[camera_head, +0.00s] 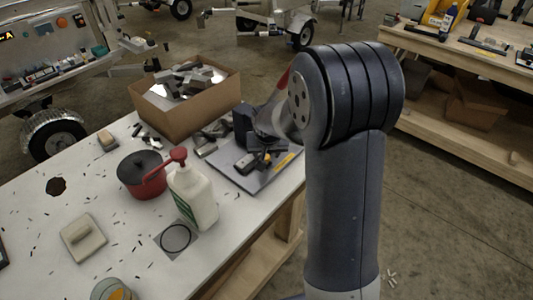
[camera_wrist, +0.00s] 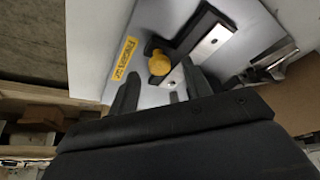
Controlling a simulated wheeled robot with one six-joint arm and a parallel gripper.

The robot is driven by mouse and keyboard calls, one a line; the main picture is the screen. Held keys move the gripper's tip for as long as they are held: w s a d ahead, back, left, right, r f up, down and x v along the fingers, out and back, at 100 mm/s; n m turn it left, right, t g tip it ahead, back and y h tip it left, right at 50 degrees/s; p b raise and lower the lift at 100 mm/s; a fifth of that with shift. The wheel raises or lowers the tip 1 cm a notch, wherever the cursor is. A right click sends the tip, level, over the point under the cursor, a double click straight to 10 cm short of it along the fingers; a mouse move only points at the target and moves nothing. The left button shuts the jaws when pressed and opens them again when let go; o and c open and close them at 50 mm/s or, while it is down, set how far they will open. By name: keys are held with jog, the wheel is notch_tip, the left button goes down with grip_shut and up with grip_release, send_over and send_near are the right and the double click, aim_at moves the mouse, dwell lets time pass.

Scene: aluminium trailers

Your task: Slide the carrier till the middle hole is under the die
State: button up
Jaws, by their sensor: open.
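In the wrist view a pale metal strip (camera_wrist: 213,40), which looks like the carrier, runs diagonally along a dark fixture. One small dark spot shows on it; I cannot tell which hole this is. A yellow knob (camera_wrist: 159,64) stands on a dark part beside the strip. My gripper (camera_wrist: 160,72) is open, with one dark finger on each side of the knob and no clear contact. The die and the other holes cannot be made out. In the head view the dark fixture (camera_head: 262,160) sits on a grey plate (camera_head: 240,181), partly hidden by my arm.
A yellow label (camera_wrist: 124,58) lies on the plate. On the table, a cardboard box (camera_head: 190,119) of metal pieces stands behind the plate. A white pump bottle (camera_head: 196,197) and a red pot (camera_head: 143,180) stand left of it. The table edge is close on the right.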

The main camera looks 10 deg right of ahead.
jog(key=shift+w+f, duration=0.25)
jog(key=shift+f, duration=0.4)
jog(key=shift+c, duration=0.2)
grip_shut()
jog(key=shift+d, duration=0.15)
